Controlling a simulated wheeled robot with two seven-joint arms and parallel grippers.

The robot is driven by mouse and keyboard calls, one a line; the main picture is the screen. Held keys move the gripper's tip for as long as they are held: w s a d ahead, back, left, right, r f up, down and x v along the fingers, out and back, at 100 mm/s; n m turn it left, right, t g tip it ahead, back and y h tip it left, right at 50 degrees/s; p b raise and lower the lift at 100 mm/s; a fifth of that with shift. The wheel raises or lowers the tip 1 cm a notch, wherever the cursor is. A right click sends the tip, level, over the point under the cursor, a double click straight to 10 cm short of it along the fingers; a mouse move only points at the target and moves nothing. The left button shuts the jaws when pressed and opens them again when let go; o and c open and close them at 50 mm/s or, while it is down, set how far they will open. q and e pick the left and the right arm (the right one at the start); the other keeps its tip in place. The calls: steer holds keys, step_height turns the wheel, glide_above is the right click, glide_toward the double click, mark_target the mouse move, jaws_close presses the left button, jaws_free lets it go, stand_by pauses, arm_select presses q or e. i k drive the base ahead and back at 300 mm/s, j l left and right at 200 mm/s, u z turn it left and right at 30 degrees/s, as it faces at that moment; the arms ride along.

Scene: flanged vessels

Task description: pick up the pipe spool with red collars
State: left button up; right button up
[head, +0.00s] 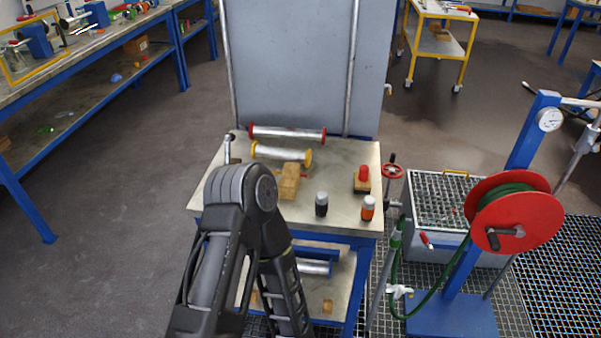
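The pipe spool with red collars (288,133) lies on its side at the back of the small metal-topped table (338,155). It is a silver tube with a red collar at each end, running left to right. A similar spool with yellow collars (281,153) lies just in front of it. One of my dark arms rises from the bottom and bends over the table's front left part, short of the spools. Neither gripper can be made out in the head view.
A wooden block (289,182), a black cylinder (321,204), an orange-and-black cylinder (368,207) and a red-topped piece (363,175) stand on the table. A grey panel (290,65) rises behind it. A red hose reel (515,212) stands right.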

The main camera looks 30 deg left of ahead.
mark_target(284, 133)
steer(key=j+u, duration=0.15)
steer(key=u, duration=2.6)
steer(key=i+u, duration=0.25)
steer(key=i, duration=0.55)
steer(key=i+l+u, duration=0.15)
steer(key=i+u, duration=0.15)
steer(key=i, duration=0.45)
steer(key=i+z, duration=0.4)
steer(key=i, duration=0.2)
steer(key=i+j+z, duration=0.2)
steer(key=i+z, duration=0.25)
steer(key=i+l+z, duration=0.15)
steer(key=i+z, duration=0.55)
steer(key=i, duration=0.25)
steer(key=i+j+z, duration=0.1)
steer(key=i+z, duration=0.3)
steer(key=i, duration=0.75)
